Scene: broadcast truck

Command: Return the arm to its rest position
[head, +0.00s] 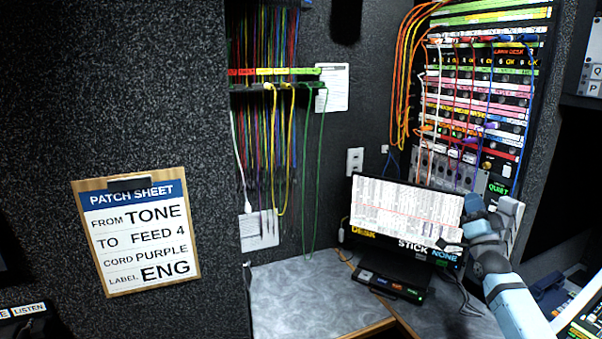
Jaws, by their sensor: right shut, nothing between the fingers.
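My right arm comes in from the lower right, its light blue links bent in front of the desk monitor's right edge. My right gripper (451,246) is small and partly hidden by its own wrist; it is shut and empty in front of the monitor's lower right part. It holds no cord. My left arm and gripper are out of view.
The monitor (400,208) and a small button box (390,286) stand on the grey desk (300,300). Behind rises a patch bay (480,90) with orange, white, red and purple cords. Cords hang from a rack (275,75). A patch sheet clipboard (137,232) hangs left.

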